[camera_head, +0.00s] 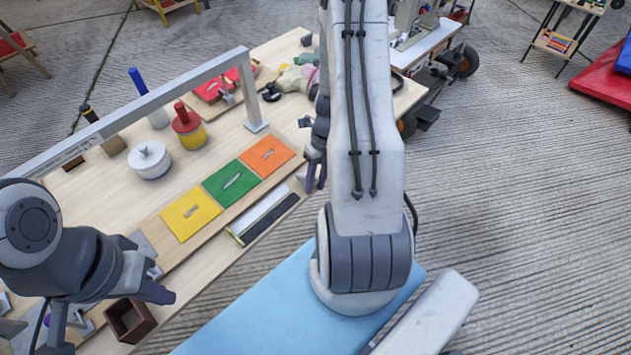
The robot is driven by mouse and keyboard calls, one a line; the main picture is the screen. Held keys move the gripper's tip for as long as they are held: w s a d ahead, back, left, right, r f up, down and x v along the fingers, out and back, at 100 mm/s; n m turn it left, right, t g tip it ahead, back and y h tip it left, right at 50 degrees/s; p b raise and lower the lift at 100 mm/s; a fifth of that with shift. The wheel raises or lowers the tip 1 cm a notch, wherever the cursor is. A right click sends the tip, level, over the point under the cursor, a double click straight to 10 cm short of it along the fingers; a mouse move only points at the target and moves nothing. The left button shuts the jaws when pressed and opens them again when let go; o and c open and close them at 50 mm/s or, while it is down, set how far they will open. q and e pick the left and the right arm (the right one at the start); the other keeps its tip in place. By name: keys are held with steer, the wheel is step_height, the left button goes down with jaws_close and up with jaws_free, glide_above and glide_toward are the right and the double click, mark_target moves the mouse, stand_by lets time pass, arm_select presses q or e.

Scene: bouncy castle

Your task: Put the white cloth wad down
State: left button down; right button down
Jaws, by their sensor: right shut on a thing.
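My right gripper (315,170) hangs over the right side of the wooden table, beside the orange square, its dark fingers pointing down. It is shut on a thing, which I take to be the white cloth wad. The wad itself is hidden or too small to make out behind the fingers and my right arm. My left gripper (108,310) is at the lower left above the near end of the table, its fingers spread apart, with nothing seen between them.
The wooden table (95,210) holds yellow (192,210), green (231,182) and orange (268,155) squares, a white round pot (149,160) and a red-yellow container (189,128). A grey bar (150,105) spans above it. A brown open box (131,321) is near my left gripper.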

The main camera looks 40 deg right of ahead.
steer(key=c, duration=0.6)
jaws_free()
steer(key=s+p+v, duration=0.1)
steer(key=p+v, duration=0.1)
steer(key=v, duration=1)
steer(key=w+a+r+n+h, duration=0.1)
steer(key=a+r+n, duration=0.3)
steer(key=a+n, duration=0.65)
steer(key=w+a+r+n+h, duration=0.1)
steer(key=a+r+n, duration=0.3)
steer(key=a+n, duration=0.6)
steer(key=s+a+r+n, duration=0.1)
steer(key=s+a+n, duration=0.2)
steer(key=n, duration=0.5)
steer(key=s+a+r+n, duration=0.2)
steer(key=s+a+n, duration=0.2)
steer(key=n, duration=0.4)
steer(key=s+a+r+n, duration=0.1)
steer(key=s+a+n, duration=0.3)
steer(key=n, duration=0.5)
steer(key=shift+s+a+r+t, duration=0.15)
steer(key=shift+s+t, duration=0.05)
steer(key=shift+s, duration=0.3)
steer(key=shift+s+a+r+t, duration=0.1)
steer(key=shift+s+r+t, duration=0.1)
steer(key=shift+s, duration=0.25)
